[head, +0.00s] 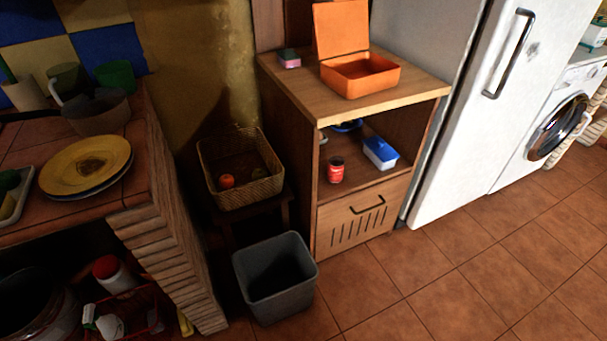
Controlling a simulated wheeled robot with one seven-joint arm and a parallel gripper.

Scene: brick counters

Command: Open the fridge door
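The fridge is the tall white appliance at the upper right of the head view, and its door (478,130) looks shut. A dark, grey metal bar handle (510,55) runs slanted along the upper right part of the door. The fridge's top is cut off by the picture's upper edge. My gripper is not in view, so its place relative to the handle does not show.
A wooden cabinet (365,215) with an open orange box (360,75) stands left of the fridge. A grey bin (275,300) and a wicker basket (240,195) are further left. A washing machine (555,125) is right. Tiled floor (470,270) before the fridge is clear.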

